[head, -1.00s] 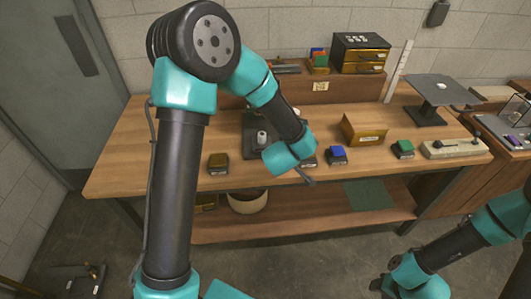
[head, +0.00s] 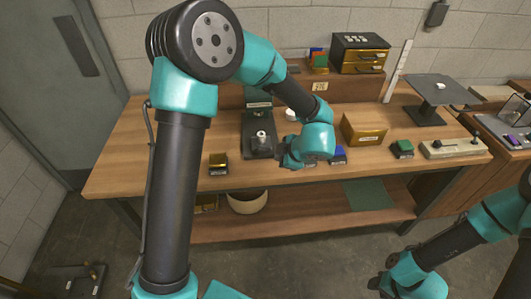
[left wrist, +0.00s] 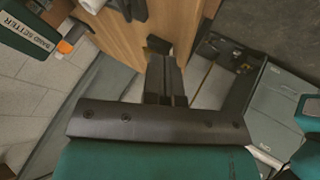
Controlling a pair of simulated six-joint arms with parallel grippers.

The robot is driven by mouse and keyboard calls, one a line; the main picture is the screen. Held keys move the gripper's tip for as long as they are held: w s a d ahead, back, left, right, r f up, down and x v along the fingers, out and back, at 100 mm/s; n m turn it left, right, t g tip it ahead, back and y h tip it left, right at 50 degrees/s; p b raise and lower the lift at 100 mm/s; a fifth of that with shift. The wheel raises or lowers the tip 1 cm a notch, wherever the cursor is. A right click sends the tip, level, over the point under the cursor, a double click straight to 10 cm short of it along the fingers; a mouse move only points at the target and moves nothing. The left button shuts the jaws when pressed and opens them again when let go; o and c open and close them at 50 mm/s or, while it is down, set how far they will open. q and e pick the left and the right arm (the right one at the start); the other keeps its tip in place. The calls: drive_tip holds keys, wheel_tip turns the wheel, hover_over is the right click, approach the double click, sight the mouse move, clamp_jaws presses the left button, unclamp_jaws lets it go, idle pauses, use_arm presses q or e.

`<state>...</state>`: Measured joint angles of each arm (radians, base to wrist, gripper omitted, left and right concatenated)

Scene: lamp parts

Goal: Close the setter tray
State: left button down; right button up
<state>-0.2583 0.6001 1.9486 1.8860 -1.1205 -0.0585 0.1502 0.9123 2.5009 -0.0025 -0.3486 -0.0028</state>
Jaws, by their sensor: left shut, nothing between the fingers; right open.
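The band setter (head: 257,107), a dark machine with a light label, stands at the back of the bench. It also shows at the upper left of the left wrist view (left wrist: 20,35), with its label readable. Its dark tray (head: 247,144) extends toward the bench's front edge, with a pale cylindrical part (head: 261,136) on it. My left gripper (head: 288,163) is just right of the tray's front end, fingers shut and empty. The shut fingers also show in the left wrist view (left wrist: 160,50). My right gripper (head: 380,285) is low at the right, away from the bench, and looks open.
A yellow-topped block (head: 218,162) stands left of the tray. A blue-topped block (head: 339,155), a brass box (head: 364,129) and a green-topped block (head: 402,148) stand to the right. The bench's left end is clear.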

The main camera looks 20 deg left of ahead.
use_arm(q)
drive_tip(key=x, duration=1)
drive_tip(key=w, duration=0.1)
drive_tip(key=w+a, duration=0.1)
drive_tip(key=shift+w+a+r, duration=0.25)
drive_tip(key=shift+w, duration=0.15)
drive_tip(key=shift+w+a+r, duration=0.1)
drive_tip(key=shift+w+a, duration=0.1)
drive_tip(key=shift+w, duration=0.15)
